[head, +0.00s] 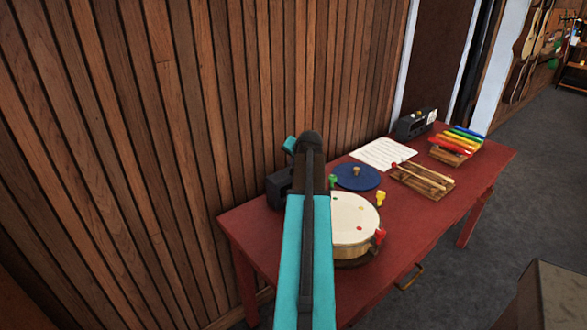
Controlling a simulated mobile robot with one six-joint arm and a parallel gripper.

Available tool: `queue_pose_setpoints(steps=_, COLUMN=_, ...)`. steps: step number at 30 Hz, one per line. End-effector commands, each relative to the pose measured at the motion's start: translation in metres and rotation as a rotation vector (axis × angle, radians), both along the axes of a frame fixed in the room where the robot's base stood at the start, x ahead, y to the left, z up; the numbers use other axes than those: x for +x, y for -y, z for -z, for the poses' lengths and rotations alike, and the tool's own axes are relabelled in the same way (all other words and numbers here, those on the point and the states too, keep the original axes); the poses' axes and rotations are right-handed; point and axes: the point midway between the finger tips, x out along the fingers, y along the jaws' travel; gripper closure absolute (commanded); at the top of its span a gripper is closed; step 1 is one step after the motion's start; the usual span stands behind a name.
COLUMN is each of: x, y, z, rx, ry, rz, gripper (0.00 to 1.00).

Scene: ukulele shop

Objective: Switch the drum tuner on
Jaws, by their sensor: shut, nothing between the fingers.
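A cream-topped drum (357,219) with coloured pegs stands on the red table, partly behind my arm. A dark box (279,188) stands at the table's back left, beside the drum and largely hidden by my arm. Another dark box (415,123) with a pale panel stands at the back right. I cannot tell which box is the drum tuner, and no switch is clear on either. My teal and black arm rises in front of the table's left part. My gripper's fingers do not show.
The red table (480,172) also holds a blue disc (357,177), a white sheet (382,154), a wooden rack with beaters (422,180) and a colourful xylophone (458,141). A plank wall (180,120) runs close behind. A box-like block (552,296) stands at the lower right.

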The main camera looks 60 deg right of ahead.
Motion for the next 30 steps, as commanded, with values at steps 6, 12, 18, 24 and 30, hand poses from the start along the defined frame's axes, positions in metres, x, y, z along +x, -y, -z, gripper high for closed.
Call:
queue_pose_setpoints(steps=6, x=0.0005, y=-0.0002, z=0.0069, rx=0.001, ry=0.000, rz=-0.001, gripper=1.00)
queue_pose_setpoints(steps=12, x=0.0007, y=-0.0003, z=0.0082, rx=0.001, ry=0.000, rz=-0.001, gripper=1.00)
queue_pose_setpoints(steps=18, x=0.0008, y=-0.0004, z=0.0083, rx=0.001, ry=0.000, rz=-0.001, gripper=1.00)
queue_pose_setpoints(steps=24, x=0.0009, y=-0.0004, z=0.0055, rx=0.001, ry=0.000, rz=-0.001, gripper=1.00)
queue_pose_setpoints(steps=30, x=0.0009, y=-0.0004, z=-0.0003, rx=0.001, ry=0.000, rz=-0.001, gripper=1.00)
